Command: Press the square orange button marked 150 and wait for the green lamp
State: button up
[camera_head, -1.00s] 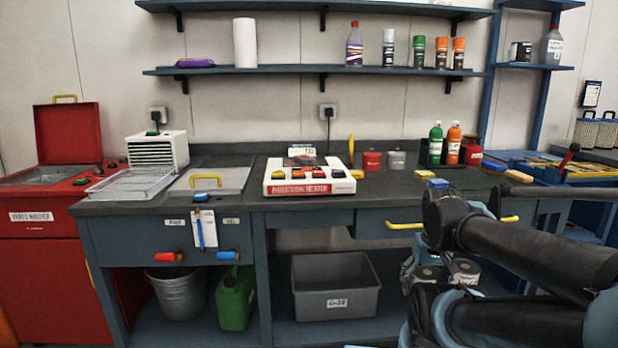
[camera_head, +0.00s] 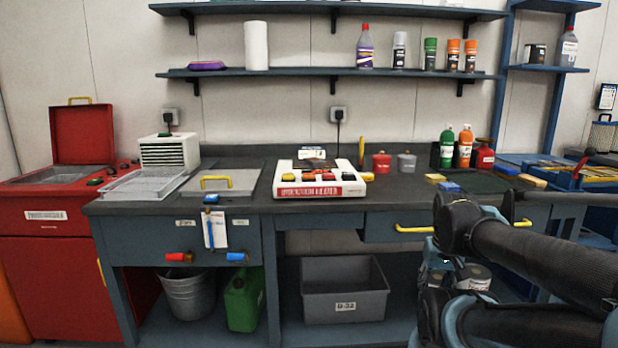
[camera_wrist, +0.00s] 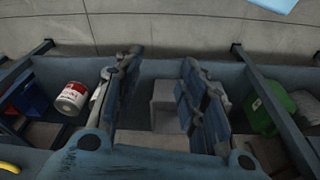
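A white heater unit with a red label strip (camera_head: 318,191) stands on the bench top, left of my arm. The markings and button shapes are too small to read, and I cannot make out a lit green lamp. My gripper (camera_wrist: 163,75) is open and empty in the wrist view, its two blue fingers wide apart. It hangs low in front of the bench, well away from the unit, partly hidden by my arm in the head view.
A grey bin (camera_head: 345,307) and green canister (camera_head: 244,300) stand under the bench. Red (camera_head: 381,162) and grey (camera_head: 406,162) pots stand right of the unit. A yellow-handled plate (camera_head: 222,188) lies left. The bench front before the unit is clear.

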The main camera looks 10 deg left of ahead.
grip_shut()
dwell(1.0)
